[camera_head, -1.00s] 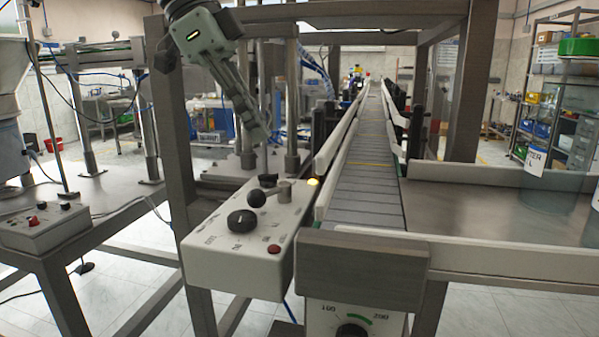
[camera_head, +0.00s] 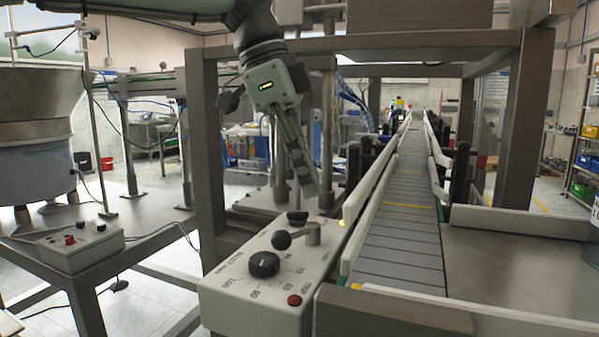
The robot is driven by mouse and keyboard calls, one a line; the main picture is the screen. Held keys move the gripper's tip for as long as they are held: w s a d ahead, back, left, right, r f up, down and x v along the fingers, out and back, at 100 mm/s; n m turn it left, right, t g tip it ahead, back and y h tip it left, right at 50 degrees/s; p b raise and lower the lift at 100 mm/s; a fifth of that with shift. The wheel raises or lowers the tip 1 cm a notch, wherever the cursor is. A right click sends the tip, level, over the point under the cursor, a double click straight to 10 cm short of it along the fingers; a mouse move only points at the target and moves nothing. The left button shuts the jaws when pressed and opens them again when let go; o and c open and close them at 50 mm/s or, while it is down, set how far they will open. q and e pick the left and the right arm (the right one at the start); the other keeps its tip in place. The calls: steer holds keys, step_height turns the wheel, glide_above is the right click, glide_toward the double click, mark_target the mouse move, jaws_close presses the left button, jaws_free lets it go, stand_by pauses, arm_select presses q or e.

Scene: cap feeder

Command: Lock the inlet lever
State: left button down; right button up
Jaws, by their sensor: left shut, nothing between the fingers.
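The lever, a short grey arm with a black ball knob (camera_head: 282,240), sits on top of the pale control box (camera_head: 240,312). Its ball points left and its grey pivot block (camera_head: 313,232) is on the right. My left gripper (camera_head: 311,190) hangs down from above, shut and empty. Its fingertips appear just above the pivot block in the picture, with a visible gap; the depth between them is hard to judge. My right gripper is out of view.
The box also carries a black dial (camera_head: 264,264), a red button (camera_head: 294,300) and a black knob (camera_head: 297,216). A conveyor (camera_head: 405,220) with pale side rails runs beside it. A frame post (camera_head: 205,150) stands left of my gripper. A second control box (camera_head: 80,246) is farther left.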

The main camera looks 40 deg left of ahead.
mark_target(297, 237)
arm_select(q)
steer(key=x, duration=0.6)
steer(key=shift+a+f, duration=0.2)
steer(key=shift+f, duration=0.1)
steer(key=shift+s+a+f+p, duration=0.15)
steer(key=shift+s+a, duration=0.15)
steer(key=shift+a, duration=0.25)
steer(key=shift+s+a+p, duration=0.15)
steer(key=shift+s+a, duration=0.15)
steer(key=shift+a, duration=0.2)
steer(key=shift+s+a+f, duration=0.2)
steer(key=shift+a, duration=0.25)
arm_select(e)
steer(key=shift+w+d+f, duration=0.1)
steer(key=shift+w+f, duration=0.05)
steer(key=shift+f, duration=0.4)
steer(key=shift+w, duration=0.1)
